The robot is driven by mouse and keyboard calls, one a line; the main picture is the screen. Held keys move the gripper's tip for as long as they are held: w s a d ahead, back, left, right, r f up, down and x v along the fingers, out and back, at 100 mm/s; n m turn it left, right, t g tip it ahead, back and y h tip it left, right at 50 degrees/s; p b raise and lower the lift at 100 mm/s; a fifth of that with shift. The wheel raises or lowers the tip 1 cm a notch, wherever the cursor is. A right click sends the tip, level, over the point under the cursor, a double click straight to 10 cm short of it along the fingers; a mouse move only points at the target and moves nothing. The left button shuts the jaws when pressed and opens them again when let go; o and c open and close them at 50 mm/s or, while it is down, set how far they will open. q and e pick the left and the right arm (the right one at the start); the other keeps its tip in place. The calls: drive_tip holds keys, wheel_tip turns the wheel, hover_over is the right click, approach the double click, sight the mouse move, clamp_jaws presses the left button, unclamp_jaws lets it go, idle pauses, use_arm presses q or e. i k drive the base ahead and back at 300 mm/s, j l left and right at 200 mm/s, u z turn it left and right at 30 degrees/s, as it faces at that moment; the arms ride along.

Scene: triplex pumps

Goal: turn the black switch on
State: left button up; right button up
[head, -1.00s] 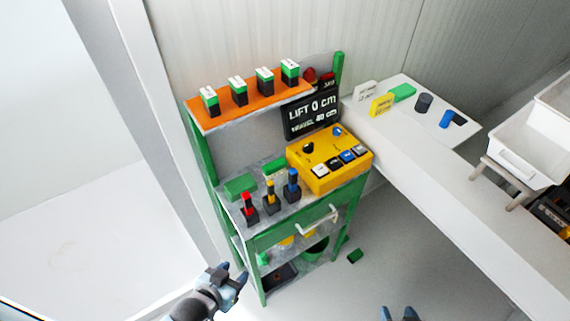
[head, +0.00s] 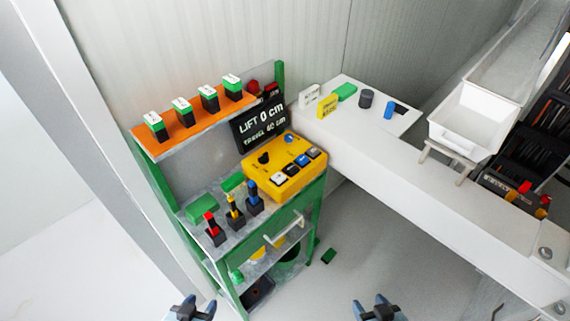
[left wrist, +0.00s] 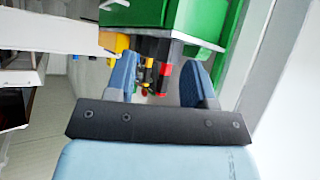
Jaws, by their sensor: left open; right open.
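A yellow control box (head: 283,167) sits on the top of a green cart (head: 262,232). A row of white, black and blue rocker switches runs along its front edge; the black switch (head: 289,170) is beside the white one. A round black knob (head: 263,158) sits on the same box. Whether the switch is on or off is too small to tell. My left gripper (head: 193,306) is open and empty, low in front of the cart, apart from the box. It also shows open in the left wrist view (left wrist: 158,84). My right gripper (head: 373,304) is open and empty at the bottom, right of the cart.
Red, yellow and blue levers (head: 234,213) stand left of the box. An orange shelf (head: 190,130) with several black-and-green blocks is above. A white bench (head: 400,150) is at the right. The floor between is mostly clear.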

sight(262, 159)
drive_tip(key=l+u, duration=0.35)
drive_tip(key=l, duration=1.15)
